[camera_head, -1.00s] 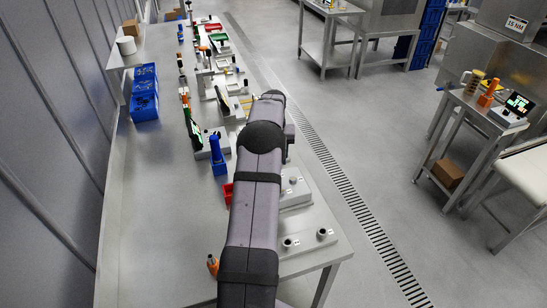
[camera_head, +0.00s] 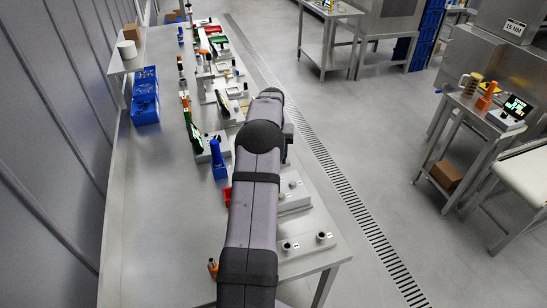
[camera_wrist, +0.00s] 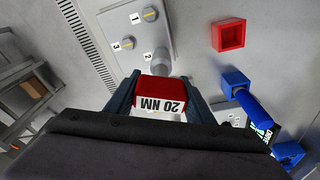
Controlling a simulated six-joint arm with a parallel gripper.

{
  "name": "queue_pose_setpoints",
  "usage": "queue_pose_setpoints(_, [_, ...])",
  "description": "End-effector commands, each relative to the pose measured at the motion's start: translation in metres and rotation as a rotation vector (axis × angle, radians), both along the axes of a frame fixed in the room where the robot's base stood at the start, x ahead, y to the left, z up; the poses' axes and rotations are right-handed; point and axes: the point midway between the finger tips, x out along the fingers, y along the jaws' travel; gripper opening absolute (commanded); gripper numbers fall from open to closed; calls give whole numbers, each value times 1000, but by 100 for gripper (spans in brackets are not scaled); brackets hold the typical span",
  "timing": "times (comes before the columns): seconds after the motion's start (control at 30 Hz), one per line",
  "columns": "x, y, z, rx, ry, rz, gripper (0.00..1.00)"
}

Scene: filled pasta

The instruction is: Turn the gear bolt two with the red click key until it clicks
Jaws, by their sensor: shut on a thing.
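In the wrist view my gripper (camera_wrist: 158,92) is shut on the red click key (camera_wrist: 160,89), which bears a white label reading 20 NM. A grey cylinder (camera_wrist: 159,62) shows at the far end of the key, close to the number 2 on a pale plate (camera_wrist: 135,20). I cannot tell whether the key is seated on bolt two, because the key and cylinder overlap it. Yellowish bolt heads stand by number 1 (camera_wrist: 150,14) and number 3 (camera_wrist: 127,43). In the head view my arm hides the gripper and the key.
An empty red holder (camera_wrist: 228,35) sits on the bench right of the plate in the wrist view. In the head view, several other stations line the bench (camera_head: 145,215), whose near left part is clear.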

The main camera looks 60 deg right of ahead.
Motion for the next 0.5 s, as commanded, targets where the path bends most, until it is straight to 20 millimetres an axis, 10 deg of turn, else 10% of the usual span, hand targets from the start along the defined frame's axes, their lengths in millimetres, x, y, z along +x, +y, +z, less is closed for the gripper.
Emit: queue_pose_setpoints(0.5, [0, -1, 24, -2, -1, 0, 15])
